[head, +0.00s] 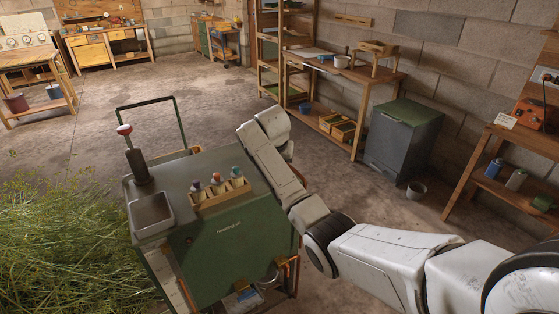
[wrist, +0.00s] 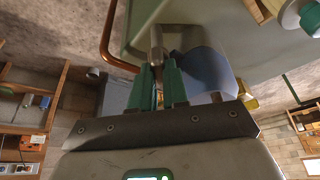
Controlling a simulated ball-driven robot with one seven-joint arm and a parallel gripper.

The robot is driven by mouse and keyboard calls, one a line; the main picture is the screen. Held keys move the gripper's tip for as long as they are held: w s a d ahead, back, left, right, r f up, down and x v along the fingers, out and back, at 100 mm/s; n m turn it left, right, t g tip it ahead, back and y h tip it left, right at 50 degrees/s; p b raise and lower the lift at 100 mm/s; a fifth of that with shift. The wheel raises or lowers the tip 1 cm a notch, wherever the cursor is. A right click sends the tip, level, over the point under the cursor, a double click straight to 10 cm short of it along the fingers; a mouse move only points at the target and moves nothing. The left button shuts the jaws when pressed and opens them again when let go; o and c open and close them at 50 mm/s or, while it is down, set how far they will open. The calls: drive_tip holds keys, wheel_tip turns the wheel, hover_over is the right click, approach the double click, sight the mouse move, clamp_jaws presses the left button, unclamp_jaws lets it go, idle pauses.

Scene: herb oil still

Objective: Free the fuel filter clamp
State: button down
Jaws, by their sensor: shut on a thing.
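My gripper (wrist: 160,75) shows in the wrist view with its green fingers closed around the lower end of a grey metal piece (wrist: 156,42), which appears to be the fuel filter clamp. A rounded blue-grey body (wrist: 205,70), perhaps the filter bowl, sits just right of the fingers and is partly covered by them. A copper pipe (wrist: 108,45) bends down at left. The green heating-oil cart (head: 222,240) stands in the middle of the head view, with metal fittings (head: 268,278) low on its front. In the head view my gripper is hidden.
A wooden rack of bottles (head: 218,190) and a metal basin (head: 152,214) are on the cart top. Cut herbs (head: 60,240) lie at left. Open floor lies behind the cart.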

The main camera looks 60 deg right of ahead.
drive_tip(key=m, duration=0.2)
drive_tip(key=m+g+b, duration=0.1)
drive_tip(key=m+g, duration=0.1)
drive_tip(key=m, duration=0.1)
drive_tip(key=shift+w+f+m, duration=0.1)
drive_tip(key=shift+w+m, duration=0.15)
drive_tip(key=shift+m, duration=0.05)
drive_tip(key=m+g+b, duration=0.1)
drive_tip(key=m+b, duration=0.1)
drive_tip(key=m, duration=0.1)
drive_tip(key=shift+m+g+y+b, duration=0.3)
drive_tip(key=shift+m+b, duration=0.35)
drive_tip(key=shift+m, duration=0.05)
drive_tip(key=c, duration=1.1)
unclamp_jaws()
drive_tip(key=shift+b+v, duration=0.5)
drive_tip(key=shift+v, duration=5.05)
